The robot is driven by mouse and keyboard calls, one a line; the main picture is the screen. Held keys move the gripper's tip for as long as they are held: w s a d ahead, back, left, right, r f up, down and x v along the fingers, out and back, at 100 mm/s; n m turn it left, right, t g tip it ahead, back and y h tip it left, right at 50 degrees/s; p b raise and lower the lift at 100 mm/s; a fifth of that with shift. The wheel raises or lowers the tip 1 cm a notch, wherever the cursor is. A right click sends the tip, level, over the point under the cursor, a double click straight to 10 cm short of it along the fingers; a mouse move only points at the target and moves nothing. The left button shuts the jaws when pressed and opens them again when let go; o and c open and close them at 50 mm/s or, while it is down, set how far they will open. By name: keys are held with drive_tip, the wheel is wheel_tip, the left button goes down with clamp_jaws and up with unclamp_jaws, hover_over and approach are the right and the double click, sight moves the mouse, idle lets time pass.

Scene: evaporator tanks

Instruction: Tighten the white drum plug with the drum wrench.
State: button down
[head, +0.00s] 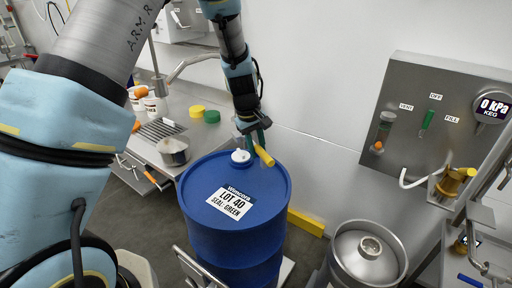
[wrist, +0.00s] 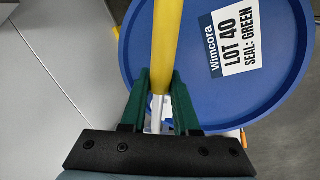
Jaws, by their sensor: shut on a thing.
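The blue drum (head: 232,238) stands upright, with a label reading "Wimcora LOT 40 SEAL: GREEN" on its top; the drum top also shows in the wrist view (wrist: 215,100). The white drum plug (head: 240,156) sits at the far part of the drum top. My gripper (head: 254,143) is just above the plug's right side. It is shut on the drum wrench, whose yellow handle (head: 264,156) sticks out toward the front right. In the wrist view the yellow handle (wrist: 166,45) runs up between my green fingers (wrist: 160,95). The wrench's working end and its contact with the plug are mostly hidden.
A yellow cap (head: 196,111) and a green cap (head: 211,116) lie on the steel bench behind left, near a steel pot (head: 174,151). A steel keg (head: 367,255) stands at the front right. A valve panel (head: 432,115) is on the right wall.

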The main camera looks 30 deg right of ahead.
drive_tip(key=shift+r, duration=0.1)
drive_tip(key=shift+f+b, duration=1.5)
drive_tip(key=shift+f, duration=1.05)
drive_tip(key=shift+f+b, duration=0.55)
drive_tip(key=shift+f, duration=0.45)
drive_tip(key=shift+a+m+b, duration=0.4)
drive_tip(key=shift+a+m, duration=0.2)
drive_tip(key=shift+a, duration=0.1)
drive_tip(key=shift+w+a+m+b, duration=0.1)
drive_tip(key=shift+a+m+b, duration=0.2)
drive_tip(key=shift+a+m, duration=0.4)
drive_tip(key=shift+w+a+m+g, duration=0.15)
drive_tip(key=shift+a+m+g, duration=0.15)
drive_tip(key=shift+a+m, duration=0.4)
